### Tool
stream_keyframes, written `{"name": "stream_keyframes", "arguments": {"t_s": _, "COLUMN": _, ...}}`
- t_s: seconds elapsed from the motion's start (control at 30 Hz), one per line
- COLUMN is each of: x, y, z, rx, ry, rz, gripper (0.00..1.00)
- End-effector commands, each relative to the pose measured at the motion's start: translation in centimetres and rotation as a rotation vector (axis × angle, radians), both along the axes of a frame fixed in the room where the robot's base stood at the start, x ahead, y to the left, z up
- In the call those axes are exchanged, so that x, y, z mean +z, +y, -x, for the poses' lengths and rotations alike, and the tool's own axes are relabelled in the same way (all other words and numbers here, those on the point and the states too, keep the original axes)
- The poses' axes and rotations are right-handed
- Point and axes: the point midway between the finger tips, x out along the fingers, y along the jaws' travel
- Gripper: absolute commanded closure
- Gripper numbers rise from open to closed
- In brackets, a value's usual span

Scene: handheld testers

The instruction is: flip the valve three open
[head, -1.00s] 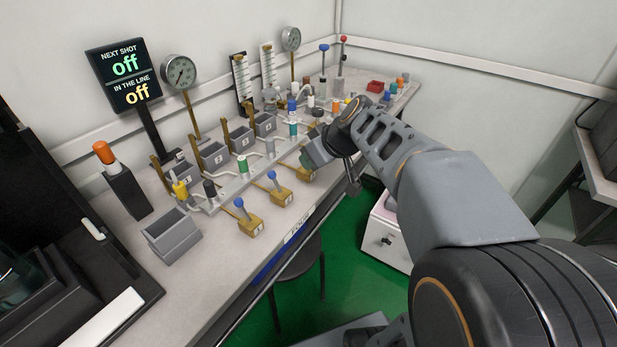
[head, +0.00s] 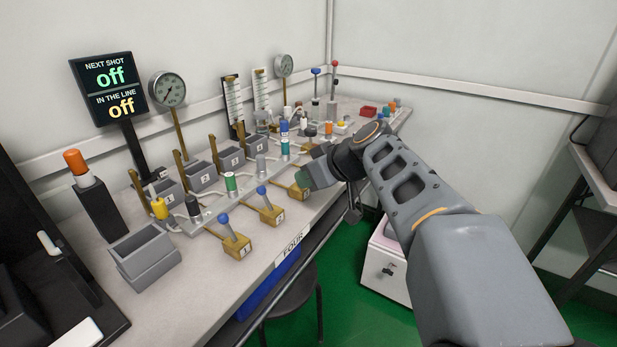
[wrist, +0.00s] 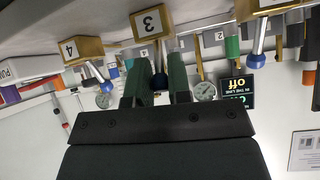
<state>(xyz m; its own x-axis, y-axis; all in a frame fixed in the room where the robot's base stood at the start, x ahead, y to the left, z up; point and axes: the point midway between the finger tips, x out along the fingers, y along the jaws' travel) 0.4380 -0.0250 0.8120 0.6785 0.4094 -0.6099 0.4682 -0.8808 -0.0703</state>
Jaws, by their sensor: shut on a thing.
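Valve three is a brass block labelled 3 (wrist: 152,23) at the top of the upside-down wrist view. In the head view its brass body (head: 296,190) shows beside my gripper (head: 306,179), partly covered by it. In the wrist view the dark green fingers of my gripper (wrist: 160,76) straddle the valve's thin metal lever (wrist: 159,58) and are shut on it. The lever's tip is mostly hidden between the fingers. Valve one (head: 237,247) and valve two (head: 267,214) stand to the left in the head view, their blue-knobbed levers tilted up and back.
Valve four (wrist: 82,48), with a blue-tipped lever, sits close beside valve three in the wrist view. Grey bins (head: 202,176), coloured vials and gauges (head: 167,90) crowd behind the valves. The display (head: 110,88) reads "off" twice. A stool (head: 290,300) stands below the bench edge.

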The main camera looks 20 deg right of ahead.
Motion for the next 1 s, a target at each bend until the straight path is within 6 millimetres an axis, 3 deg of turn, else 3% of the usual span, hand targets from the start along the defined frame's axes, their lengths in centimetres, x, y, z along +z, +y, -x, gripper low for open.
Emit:
{"name": "stream_keyframes", "arguments": {"t_s": 0.07, "x": 0.1, "y": 0.0, "z": 0.0, "rx": -0.002, "ry": -0.002, "rz": -0.001, "gripper": 1.0}}
{"name": "stream_keyframes", "arguments": {"t_s": 0.1, "x": 0.1, "y": 0.0, "z": 0.0, "rx": -0.002, "ry": -0.002, "rz": -0.001, "gripper": 0.78}}
{"name": "stream_keyframes", "arguments": {"t_s": 0.3, "x": 0.0, "y": 0.0, "z": 0.0, "rx": -0.001, "ry": -0.001, "rz": -0.001, "gripper": 0.59}}
{"name": "stream_keyframes", "arguments": {"t_s": 0.67, "x": 0.7, "y": -0.4, "z": 0.5, "rx": -0.003, "ry": -0.001, "rz": 0.001, "gripper": 0.59}}
{"name": "stream_keyframes", "arguments": {"t_s": 1.0, "x": 4.8, "y": -3.1, "z": 4.9, "rx": -0.009, "ry": -0.002, "rz": 0.001, "gripper": 0.59}}
